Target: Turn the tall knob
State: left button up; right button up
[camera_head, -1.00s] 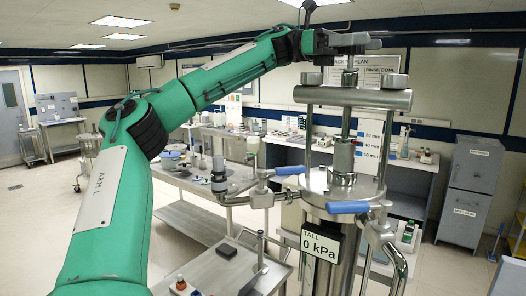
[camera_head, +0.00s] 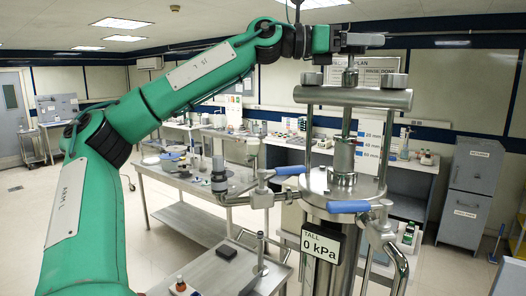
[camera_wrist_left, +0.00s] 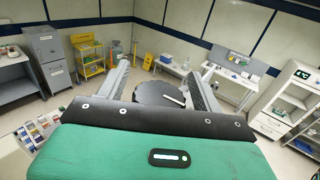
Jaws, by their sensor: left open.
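The tall column is the steel one with the "TALL 0 kPa" display (camera_head: 319,243) on its front, in the head view. Its steel spindle (camera_head: 347,122) runs up through a thick crossbar (camera_head: 352,97). My left gripper (camera_head: 362,40) is over the spindle's top, its jaws pointing right. In the left wrist view a dark round knob (camera_wrist_left: 152,94) with a white mark lies between the two spread fingers of my left gripper (camera_wrist_left: 158,74). The fingers stand apart on either side of it; contact cannot be told. In the head view the knob is not clearly made out. My right gripper is not seen.
Blue-handled valves (camera_head: 348,207) stick out from the column's upper flange. A steel bench (camera_head: 215,275) stands at front left, with further benches behind. Grey cabinets (camera_head: 470,193) stand at right. Open floor lies at left.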

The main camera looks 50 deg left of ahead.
pick_arm(q)
jog(key=shift+w+a+n+t+y+p, duration=0.15)
jog(key=shift+n+t+y, duration=0.65)
jog(key=shift+n+y, duration=0.4)
jog(key=shift+s+a+n+t+y+p, duration=0.15)
jog(key=shift+n+t+y, duration=0.7)
jog(key=shift+y, duration=0.65)
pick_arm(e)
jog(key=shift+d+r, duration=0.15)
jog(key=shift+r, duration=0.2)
